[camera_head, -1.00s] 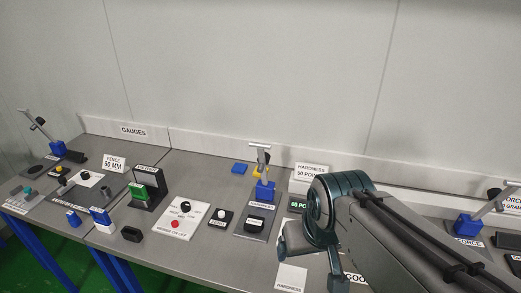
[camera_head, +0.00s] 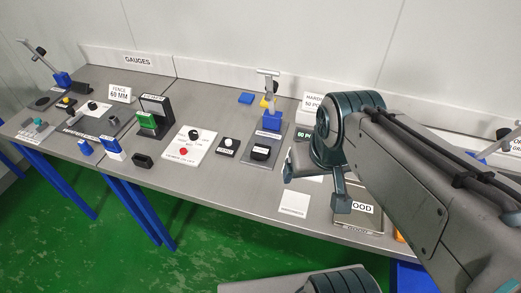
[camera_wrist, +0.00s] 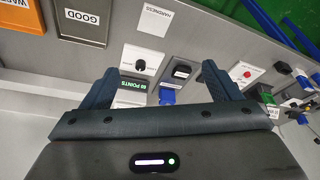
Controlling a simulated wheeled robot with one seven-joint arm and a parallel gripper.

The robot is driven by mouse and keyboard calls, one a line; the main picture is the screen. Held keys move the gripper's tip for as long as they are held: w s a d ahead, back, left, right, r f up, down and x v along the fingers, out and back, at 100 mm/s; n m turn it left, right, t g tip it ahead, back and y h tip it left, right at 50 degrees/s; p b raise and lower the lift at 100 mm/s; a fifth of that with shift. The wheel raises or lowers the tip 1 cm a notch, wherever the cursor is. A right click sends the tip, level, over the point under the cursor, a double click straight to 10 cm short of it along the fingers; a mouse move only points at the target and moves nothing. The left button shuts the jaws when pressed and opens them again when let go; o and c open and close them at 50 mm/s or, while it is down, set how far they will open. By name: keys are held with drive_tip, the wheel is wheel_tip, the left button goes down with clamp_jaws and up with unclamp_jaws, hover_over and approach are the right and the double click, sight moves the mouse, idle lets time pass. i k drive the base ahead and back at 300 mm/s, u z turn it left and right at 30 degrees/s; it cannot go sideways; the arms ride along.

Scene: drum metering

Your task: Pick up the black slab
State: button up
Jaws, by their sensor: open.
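A small black block (camera_head: 260,152) with a white label sits on the grey plate (camera_head: 252,163) of the blue gauge stand (camera_head: 271,121), left of my gripper in the head view. It also shows in the wrist view (camera_wrist: 182,72), beyond and between my fingers. Another small black block (camera_head: 143,160) lies near the table's front edge; I cannot tell for certain which one is the slab. My gripper (camera_head: 315,184) is open and hangs over the table, right of the gauge stand. In the wrist view its fingers (camera_wrist: 160,80) are spread, with nothing held between them.
A GOOD tray (camera_head: 371,224) lies right of my gripper, and a white HARDNESS card (camera_head: 293,204) lies in front. The table's front edge drops to green floor (camera_head: 205,235).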

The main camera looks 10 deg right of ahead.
sight(259, 151)
drive_tip(key=z, duration=0.5)
drive_tip(key=k, duration=1.05)
drive_tip(key=u, duration=0.75)
drive_tip(key=i, duration=1.15)
drive_tip(key=u, duration=0.05)
